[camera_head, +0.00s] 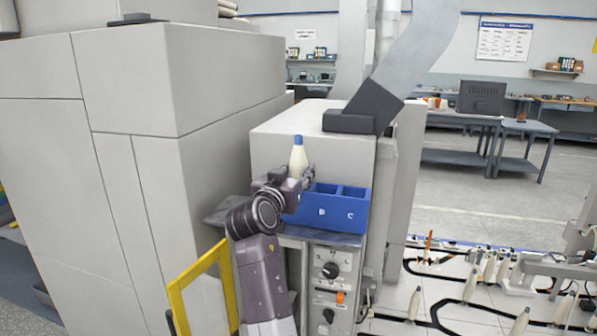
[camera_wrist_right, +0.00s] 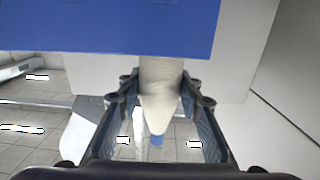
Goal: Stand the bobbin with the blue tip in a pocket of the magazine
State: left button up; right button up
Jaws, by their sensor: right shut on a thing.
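The bobbin with the blue tip (camera_head: 298,158) is cream coloured and stands about upright, tip up, at the left end of the blue magazine (camera_head: 338,221). My right gripper (camera_head: 306,178) is shut on it. In the right wrist view the bobbin (camera_wrist_right: 160,97) lies between the two fingers (camera_wrist_right: 162,92), its blue tip toward the bottom. Its thick end meets the edge of the blue magazine wall (camera_wrist_right: 120,28) and is hidden behind it. I cannot tell whether it touches the pocket floor. Pockets B and C look empty; my gripper covers the left one. My left gripper is not in view.
The magazine sits on a grey shelf (camera_head: 318,236) against a pale machine cabinet (camera_head: 285,130). A control panel (camera_head: 333,270) is below it. A large cabinet (camera_head: 225,150) stands close on the left, with a yellow frame (camera_head: 181,305) nearby. Several bobbins stand at lower right.

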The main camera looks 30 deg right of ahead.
jog(key=o, duration=1.3)
jog(key=shift+r, duration=0.1)
notch_tip(320, 180, up, 10)
jog(key=shift+f, duration=0.1)
